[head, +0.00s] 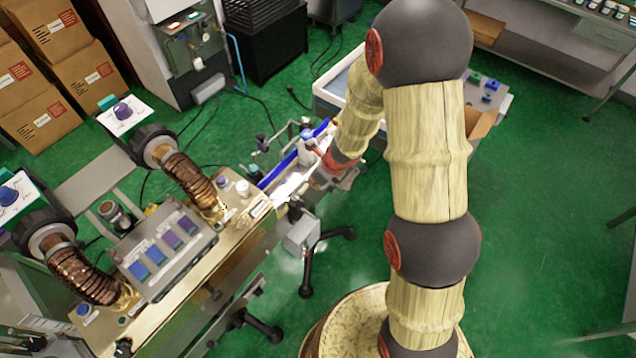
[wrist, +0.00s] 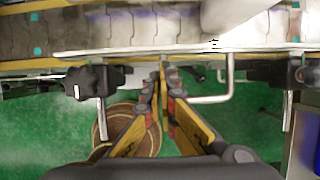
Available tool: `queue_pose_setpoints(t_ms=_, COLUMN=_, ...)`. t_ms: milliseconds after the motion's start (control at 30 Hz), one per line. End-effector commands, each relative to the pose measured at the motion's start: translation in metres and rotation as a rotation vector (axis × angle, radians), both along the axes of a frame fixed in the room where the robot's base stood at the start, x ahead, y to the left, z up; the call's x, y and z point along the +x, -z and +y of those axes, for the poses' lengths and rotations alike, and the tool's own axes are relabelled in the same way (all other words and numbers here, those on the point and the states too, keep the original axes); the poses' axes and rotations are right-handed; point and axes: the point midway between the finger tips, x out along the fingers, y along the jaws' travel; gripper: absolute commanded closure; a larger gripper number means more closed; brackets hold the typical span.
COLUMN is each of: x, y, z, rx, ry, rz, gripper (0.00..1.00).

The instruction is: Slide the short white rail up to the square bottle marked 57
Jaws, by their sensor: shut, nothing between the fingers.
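The white rail (wrist: 130,51) runs across the wrist view along the near edge of the conveyor, with a bent white rod (wrist: 213,99) below it. A pale bottle (wrist: 240,16) stands beyond the rail at the upper right, partly cut off. In the head view a white bottle with a blue cap (head: 306,146) stands on the conveyor; no number is readable. My gripper (wrist: 160,78) is shut and empty, its tips just below the rail in the picture; I cannot tell whether they touch it. In the head view my gripper (head: 335,168) is at the conveyor's right side, partly hidden by my arm.
Black clamp knobs sit left (wrist: 92,82) and right (wrist: 275,70) of my fingers. A blue rail (head: 280,168) lines the conveyor's far side. A control box (head: 165,255) and ribbed hoses stand at left. Green floor is open at right.

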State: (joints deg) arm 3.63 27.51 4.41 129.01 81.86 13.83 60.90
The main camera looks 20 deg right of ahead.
Motion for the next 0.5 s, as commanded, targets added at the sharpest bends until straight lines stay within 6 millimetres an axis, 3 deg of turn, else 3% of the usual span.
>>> queue_pose_setpoints(t_ms=500, x=0.004, y=0.0062, z=0.0029, rx=0.0, ry=-0.002, rz=-0.001, gripper=1.0)
